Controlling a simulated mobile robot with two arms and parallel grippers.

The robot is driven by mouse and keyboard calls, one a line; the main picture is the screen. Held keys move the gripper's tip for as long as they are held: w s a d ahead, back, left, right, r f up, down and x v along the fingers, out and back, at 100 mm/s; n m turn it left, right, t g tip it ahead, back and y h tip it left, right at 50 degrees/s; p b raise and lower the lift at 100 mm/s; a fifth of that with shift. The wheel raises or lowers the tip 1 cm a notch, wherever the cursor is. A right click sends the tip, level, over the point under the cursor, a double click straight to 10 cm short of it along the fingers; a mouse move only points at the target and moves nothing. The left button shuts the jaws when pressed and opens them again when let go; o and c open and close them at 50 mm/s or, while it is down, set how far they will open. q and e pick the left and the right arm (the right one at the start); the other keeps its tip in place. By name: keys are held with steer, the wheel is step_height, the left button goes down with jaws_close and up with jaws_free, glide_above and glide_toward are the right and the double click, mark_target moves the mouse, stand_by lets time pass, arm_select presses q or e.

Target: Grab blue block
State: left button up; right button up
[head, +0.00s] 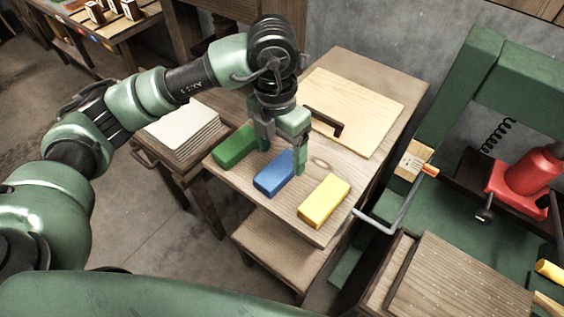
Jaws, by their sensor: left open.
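A blue block (271,178) lies on the small wooden table, between a green block (235,147) on its left and a yellow block (324,202) on its right. My left gripper (282,160) points down over the far end of the blue block. Its jaws are open, with one finger on each side of that end. The gripper hides the far part of the blue block, and I cannot tell whether the fingers touch it. My right gripper is not in view.
A pale board (355,105) and a dark bracket-shaped piece (323,122) lie behind the gripper. A stack of sheets (183,128) sits to the left. A green press frame (462,95) with a red jack (525,170) and a bent metal handle (385,222) stands right.

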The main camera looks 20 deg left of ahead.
mark_target(275, 172)
arm_select(q)
steer(key=shift+w+a+y, duration=0.25)
steer(key=shift+a+y, duration=0.05)
steer(key=shift+a, duration=0.35)
steer(key=shift+s+a+f, duration=0.1)
steer(key=shift+f, duration=0.3)
steer(key=shift+s+f+p, duration=0.1)
steer(key=shift+f+p, duration=0.5)
steer(key=shift+f, duration=0.3)
step_height(275, 172, down, 4)
steer(key=shift+r+p, duration=0.15)
steer(key=shift+p, duration=0.7)
steer(key=shift+f, duration=0.55)
steer(key=c, duration=1.5)
steer(key=shift+c, duration=0.3)
